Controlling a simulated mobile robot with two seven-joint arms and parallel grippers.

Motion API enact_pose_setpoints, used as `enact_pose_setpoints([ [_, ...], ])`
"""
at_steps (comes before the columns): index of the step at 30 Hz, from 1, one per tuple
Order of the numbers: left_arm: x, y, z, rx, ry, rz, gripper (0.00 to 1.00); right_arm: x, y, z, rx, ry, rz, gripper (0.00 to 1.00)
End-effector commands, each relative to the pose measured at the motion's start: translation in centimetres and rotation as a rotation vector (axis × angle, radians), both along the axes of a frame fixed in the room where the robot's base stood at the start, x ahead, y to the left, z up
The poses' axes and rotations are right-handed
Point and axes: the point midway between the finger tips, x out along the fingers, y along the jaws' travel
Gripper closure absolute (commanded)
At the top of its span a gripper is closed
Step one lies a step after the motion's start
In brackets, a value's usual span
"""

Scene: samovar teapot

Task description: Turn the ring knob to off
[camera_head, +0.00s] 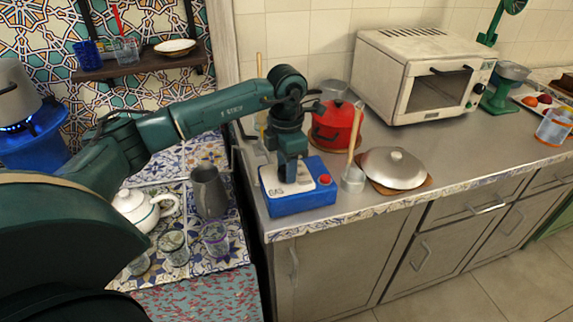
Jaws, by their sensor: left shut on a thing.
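A blue box (300,205) with a pale top plate marked GAS and a red button (325,179) sits on the grey counter near its left front corner. My left gripper (291,178) points down at the middle of the plate and is shut. The ring knob is hidden by the fingers, and its turn position cannot be read. At the far left, a blue burner (35,145) shows blue flames under a grey metal vessel (14,92). My right gripper is out of view.
Right of the box stand a metal cup with a wooden handle (353,180) and a lidded pan (394,168). A red pot (336,124) stands behind. A white teapot (136,209), grey jug (208,190) and glasses (215,237) stand left, below my arm.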

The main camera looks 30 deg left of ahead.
Motion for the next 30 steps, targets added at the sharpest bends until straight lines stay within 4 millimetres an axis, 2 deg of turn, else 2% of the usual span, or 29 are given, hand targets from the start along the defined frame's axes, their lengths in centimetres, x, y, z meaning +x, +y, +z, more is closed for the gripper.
enact_pose_setpoints([
  [18,0.06,0.03,0.14,0.001,-0.002,0.53,0.86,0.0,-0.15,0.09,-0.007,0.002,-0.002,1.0],
  [30,0.08,0.06,0.14,0.0,-0.003,0.68,0.86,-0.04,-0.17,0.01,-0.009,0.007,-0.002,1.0],
])
